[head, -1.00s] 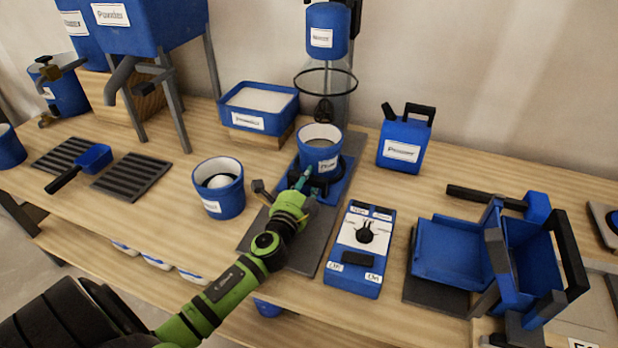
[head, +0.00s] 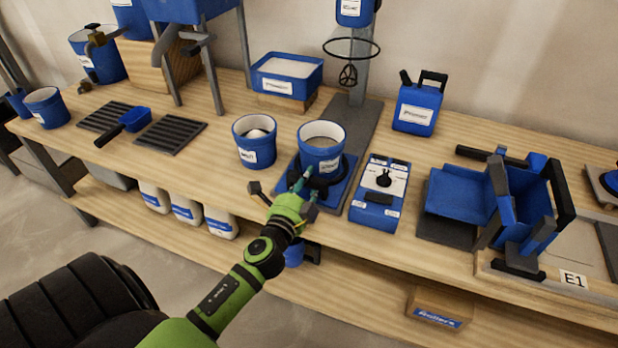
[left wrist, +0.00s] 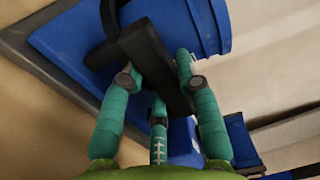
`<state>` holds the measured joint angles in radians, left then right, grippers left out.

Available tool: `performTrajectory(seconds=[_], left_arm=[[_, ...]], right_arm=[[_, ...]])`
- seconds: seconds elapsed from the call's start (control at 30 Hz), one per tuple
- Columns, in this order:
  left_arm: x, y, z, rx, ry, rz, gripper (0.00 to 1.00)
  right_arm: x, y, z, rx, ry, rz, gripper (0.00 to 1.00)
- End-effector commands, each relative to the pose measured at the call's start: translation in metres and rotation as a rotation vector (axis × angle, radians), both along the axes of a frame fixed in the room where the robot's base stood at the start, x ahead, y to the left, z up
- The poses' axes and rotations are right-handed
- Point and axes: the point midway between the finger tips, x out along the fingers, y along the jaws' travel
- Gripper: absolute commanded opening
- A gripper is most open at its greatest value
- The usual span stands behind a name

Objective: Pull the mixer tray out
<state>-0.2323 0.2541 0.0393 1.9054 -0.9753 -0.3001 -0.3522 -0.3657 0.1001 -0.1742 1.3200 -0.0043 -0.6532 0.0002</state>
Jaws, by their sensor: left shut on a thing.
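The mixer tray (head: 341,191) is a flat blue plate near the bench's front edge, with a blue bucket (head: 321,153) standing upright on it in a dark ring. My left gripper (head: 298,187) is at the tray's front. In the left wrist view its teal fingers (left wrist: 160,85) are shut on the black tray handle (left wrist: 155,62), with the blue tray (left wrist: 70,50) beyond. The mixer stand (head: 362,110) with its whisk (head: 348,75) is behind the bucket. The whisk hangs clear of the bucket. My right gripper is not in view.
Another blue bucket (head: 255,148) stands just left of the tray. A blue control box (head: 380,195) is close on the right. A blue canister (head: 417,108) stands behind it. The floor (head: 150,250) in front of the bench is open.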

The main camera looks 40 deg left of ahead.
Motion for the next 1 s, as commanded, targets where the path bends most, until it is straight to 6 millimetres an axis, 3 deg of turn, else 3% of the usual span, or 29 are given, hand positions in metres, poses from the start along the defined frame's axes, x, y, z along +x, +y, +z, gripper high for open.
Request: performTrajectory(seconds=[0.37,0.4,0.43,0.8,1.0], left_arm=[[-0.001,0.0,0.001,0.001,-0.002,0.0,0.0],[-0.001,0.0,0.001,0.001,-0.002,0.0,0.4],[-0.001,0.0,0.001,0.001,-0.002,0.0,0.43],[-0.003,-0.001,0.0,-0.001,-0.001,0.0,0.43],[-0.03,-0.007,-0.001,-0.003,0.002,0.002,0.43]], right_arm=[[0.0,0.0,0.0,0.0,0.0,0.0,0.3],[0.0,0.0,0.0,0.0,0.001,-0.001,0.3],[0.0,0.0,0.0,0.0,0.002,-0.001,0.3],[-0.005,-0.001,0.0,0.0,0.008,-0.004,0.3],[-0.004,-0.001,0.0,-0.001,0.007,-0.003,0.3]])
